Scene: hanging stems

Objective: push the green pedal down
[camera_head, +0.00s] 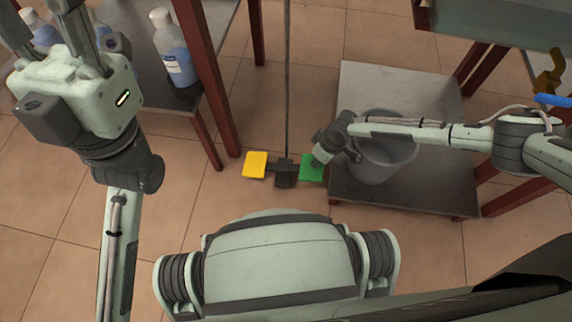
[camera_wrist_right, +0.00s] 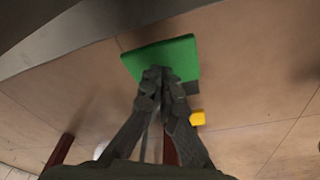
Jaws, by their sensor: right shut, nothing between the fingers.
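The green pedal (camera_head: 311,168) is a flat square plate low over the tiled floor, on the right side of a dark pedal base (camera_head: 285,172). A matching yellow pedal (camera_head: 255,164) is on the left side. My right gripper (camera_head: 317,161) is shut and empty, with its tips at the green pedal. In the right wrist view the closed fingertips (camera_wrist_right: 155,74) overlap the lower middle of the green pedal (camera_wrist_right: 165,55); I cannot tell whether they press on it. My left gripper (camera_head: 42,12) is up at the top left with its fingers spread, partly cut off.
A grey bucket (camera_head: 384,165) stands on a low grey platform (camera_head: 375,85) just right of the pedals. A thin dark rod (camera_head: 287,80) rises behind the base. Bottles of blue liquid (camera_head: 176,55) stand on a table with red legs at left. Floor in front is clear.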

